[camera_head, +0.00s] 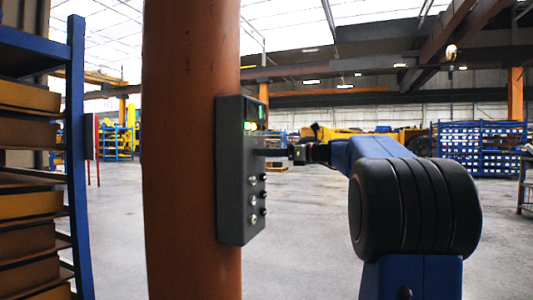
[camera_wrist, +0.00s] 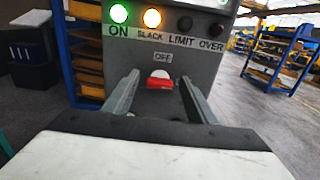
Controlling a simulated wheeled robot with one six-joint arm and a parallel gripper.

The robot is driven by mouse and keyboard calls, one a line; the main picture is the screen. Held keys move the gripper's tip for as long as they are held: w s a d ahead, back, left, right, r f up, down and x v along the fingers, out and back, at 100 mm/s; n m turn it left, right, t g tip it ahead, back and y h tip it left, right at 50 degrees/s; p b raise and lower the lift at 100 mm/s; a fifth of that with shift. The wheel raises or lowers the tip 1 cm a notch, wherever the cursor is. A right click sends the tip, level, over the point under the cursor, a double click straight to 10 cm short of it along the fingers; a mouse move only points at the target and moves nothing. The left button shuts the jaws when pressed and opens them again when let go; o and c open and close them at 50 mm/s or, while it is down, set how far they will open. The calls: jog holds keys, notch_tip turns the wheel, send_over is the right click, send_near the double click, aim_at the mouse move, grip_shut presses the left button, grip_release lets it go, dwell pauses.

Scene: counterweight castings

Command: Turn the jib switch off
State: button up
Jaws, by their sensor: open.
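A dark grey control box (camera_head: 231,180) is fixed to an orange column (camera_head: 190,120); its face fills the middle of the wrist view (camera_wrist: 165,62). There, a green lamp (camera_wrist: 119,13) over "ON" and an amber lamp (camera_wrist: 152,18) over "SLACK" are lit. The lamps over "LIMIT" and "OVER" are dark. A red and white switch (camera_wrist: 159,82) sits below an "OFF" label (camera_wrist: 164,57). My gripper (camera_wrist: 158,77) is open, one finger either side of the switch in the picture. Contact cannot be told. In the head view my gripper (camera_head: 277,152) reaches the box face from the right.
A blue rack (camera_head: 78,150) with stacked brown castings (camera_head: 28,195) stands close on the left. Several knobs (camera_head: 253,195) stick out on the box's lower face. A blue bin rack (camera_head: 480,145) stands far right. The floor between is mostly clear.

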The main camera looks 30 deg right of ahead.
jog(key=shift+c, duration=0.4)
jog(key=c, duration=1)
jog(key=shift+n, duration=0.3)
jog(key=n, duration=1.7)
jog(key=shift+s+a+f, duration=0.15)
jog(key=shift+f, duration=0.15)
jog(key=shift+n, duration=0.3)
